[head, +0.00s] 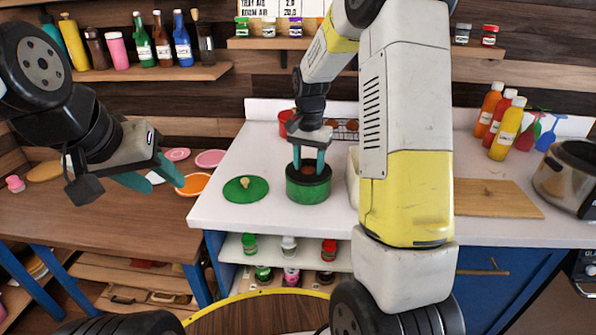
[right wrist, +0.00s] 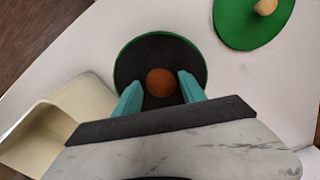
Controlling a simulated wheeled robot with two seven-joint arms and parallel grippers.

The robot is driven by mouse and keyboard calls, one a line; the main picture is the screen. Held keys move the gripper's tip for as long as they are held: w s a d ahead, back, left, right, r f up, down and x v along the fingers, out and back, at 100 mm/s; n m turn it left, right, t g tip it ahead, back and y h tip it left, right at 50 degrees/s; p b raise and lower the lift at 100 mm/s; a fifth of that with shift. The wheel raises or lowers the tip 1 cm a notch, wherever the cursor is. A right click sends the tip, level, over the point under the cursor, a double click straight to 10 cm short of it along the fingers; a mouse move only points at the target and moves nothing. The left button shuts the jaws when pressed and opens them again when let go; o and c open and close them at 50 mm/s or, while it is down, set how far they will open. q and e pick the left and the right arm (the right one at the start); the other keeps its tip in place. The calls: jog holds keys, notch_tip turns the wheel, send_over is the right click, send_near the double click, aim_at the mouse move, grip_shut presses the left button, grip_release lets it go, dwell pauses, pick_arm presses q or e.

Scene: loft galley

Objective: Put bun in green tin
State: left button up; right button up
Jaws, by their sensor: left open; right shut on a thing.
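The green tin (head: 308,190) stands open on the white counter, its inside dark. In the right wrist view its rim (right wrist: 123,62) shows around the dark inside. My right gripper (head: 309,165) points down over the tin, its teal fingers reaching to the opening. It is shut on the round brown bun (right wrist: 161,82), which shows between the fingertips against the tin's dark inside; how deep it sits is hard to tell. The tin's green lid (head: 245,190), with a tan knob, lies flat on the counter to the left. My left gripper (head: 163,176) is open and empty over the wooden table.
A cream-coloured container (right wrist: 45,130) stands close beside the tin. A red container (head: 286,122) and a wire rack (head: 345,130) with brown round things are behind. A cutting board (head: 495,198), sauce bottles (head: 506,130) and a metal pot (head: 568,178) are at the right.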

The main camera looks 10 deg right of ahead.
jog(key=shift+f, duration=2.25)
jog(key=shift+f, duration=0.15)
jog(key=o, duration=1.3)
jog(key=shift+o, duration=0.2)
